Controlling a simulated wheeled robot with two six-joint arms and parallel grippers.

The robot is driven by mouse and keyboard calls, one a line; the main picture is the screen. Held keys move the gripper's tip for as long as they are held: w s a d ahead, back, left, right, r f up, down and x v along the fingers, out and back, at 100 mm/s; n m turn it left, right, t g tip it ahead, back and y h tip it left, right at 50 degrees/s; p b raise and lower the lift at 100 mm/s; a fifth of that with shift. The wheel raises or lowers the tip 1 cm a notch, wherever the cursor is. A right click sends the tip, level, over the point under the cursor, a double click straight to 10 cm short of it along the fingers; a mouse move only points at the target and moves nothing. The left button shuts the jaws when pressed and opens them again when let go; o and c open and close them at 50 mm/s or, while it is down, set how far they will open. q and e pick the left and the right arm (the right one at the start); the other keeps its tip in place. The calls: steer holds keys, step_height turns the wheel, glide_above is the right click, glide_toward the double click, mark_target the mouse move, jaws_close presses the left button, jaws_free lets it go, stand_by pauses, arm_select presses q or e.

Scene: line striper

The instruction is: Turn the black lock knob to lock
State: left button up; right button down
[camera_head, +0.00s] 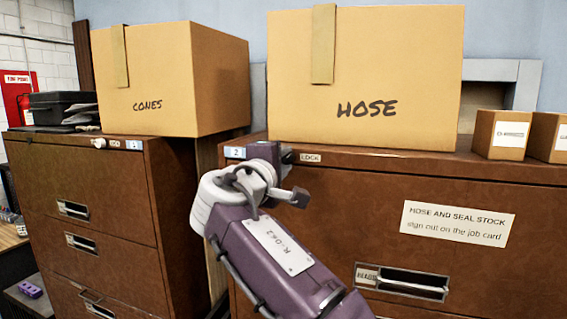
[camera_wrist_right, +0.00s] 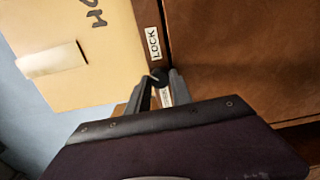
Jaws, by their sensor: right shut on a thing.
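The black lock knob (camera_wrist_right: 158,74) sits on the top front rail of the brown cabinet, just beside the white LOCK label (camera_wrist_right: 153,43) in the right wrist view. My right gripper (camera_wrist_right: 160,80) is shut on the knob, one grey finger on each side. In the head view my right gripper (camera_head: 284,157) is at the cabinet's top left front corner, left of the LOCK label (camera_head: 310,158), and its purple arm hides part of the cabinet front. The knob's exact turn angle is hard to tell. My left gripper is not in view.
A HOSE carton (camera_head: 365,75) stands on the cabinet (camera_head: 400,170), with small boxes (camera_head: 500,134) to its right. A second brown cabinet (camera_head: 85,185) with a CONES carton (camera_head: 170,80) and its own pale knob (camera_head: 99,143) stands left. A narrow gap separates the cabinets.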

stand_by(0.6)
steer(key=c, duration=1.4)
jaws_free()
steer(key=shift+o, duration=1.3)
steer(key=shift+w, duration=0.15)
steer(key=shift+s+a+f+b, duration=0.1)
steer(key=shift+s+a+b, duration=0.05)
steer(key=shift+s+b, duration=0.2)
steer(key=b+v, duration=0.2)
steer(key=v, duration=0.6)
steer(key=shift+s, duration=0.2)
steer(key=shift+w, duration=0.1)
